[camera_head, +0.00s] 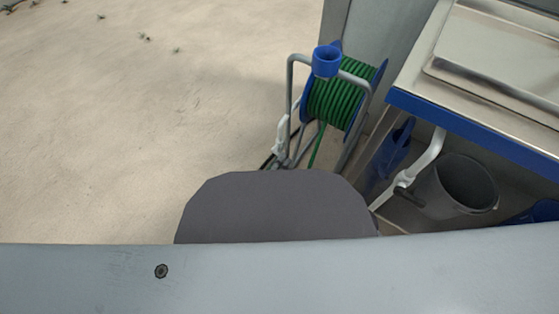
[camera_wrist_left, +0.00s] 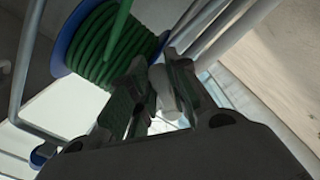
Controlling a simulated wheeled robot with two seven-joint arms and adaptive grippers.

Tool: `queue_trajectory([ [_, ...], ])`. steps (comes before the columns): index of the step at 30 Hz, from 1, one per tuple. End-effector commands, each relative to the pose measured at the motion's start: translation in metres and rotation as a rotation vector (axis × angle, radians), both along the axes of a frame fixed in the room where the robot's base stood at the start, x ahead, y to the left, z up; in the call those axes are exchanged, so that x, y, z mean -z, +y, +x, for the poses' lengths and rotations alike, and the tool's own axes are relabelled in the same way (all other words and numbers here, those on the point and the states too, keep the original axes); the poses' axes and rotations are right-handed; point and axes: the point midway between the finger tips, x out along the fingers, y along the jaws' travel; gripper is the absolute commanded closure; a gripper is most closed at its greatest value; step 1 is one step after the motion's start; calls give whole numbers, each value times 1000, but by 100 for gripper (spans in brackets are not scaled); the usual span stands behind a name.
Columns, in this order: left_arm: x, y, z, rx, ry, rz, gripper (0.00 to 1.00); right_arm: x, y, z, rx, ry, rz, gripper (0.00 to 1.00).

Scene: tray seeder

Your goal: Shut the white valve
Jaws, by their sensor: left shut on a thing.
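A white valve (camera_wrist_left: 161,88) shows between the fingers of my left gripper (camera_wrist_left: 158,68) in the left wrist view. The fingers are shut on it, and they cover much of it. Whether the valve is turned open or shut cannot be told. In the head view a small white fitting (camera_head: 280,136) sits low beside the hose reel's left frame post, perhaps the same valve. A grey part of my own body hides the space just below it, so my left gripper cannot be made out clearly there. My right gripper is not in view.
At right are a steel-topped bench (camera_head: 490,45), a pale pipe (camera_head: 428,160) and a dark bucket (camera_head: 462,188). The sandy floor (camera_head: 130,110) at left is free.

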Motion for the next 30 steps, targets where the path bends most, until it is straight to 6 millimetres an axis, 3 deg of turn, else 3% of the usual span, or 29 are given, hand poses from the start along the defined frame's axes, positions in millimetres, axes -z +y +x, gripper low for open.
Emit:
queue_trajectory([
  [15, -21, -6, -5, -1, 263, -360, 100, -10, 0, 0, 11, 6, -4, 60],
  [30, -28, -6, -5, -2, 348, -477, 100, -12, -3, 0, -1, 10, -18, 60],
])
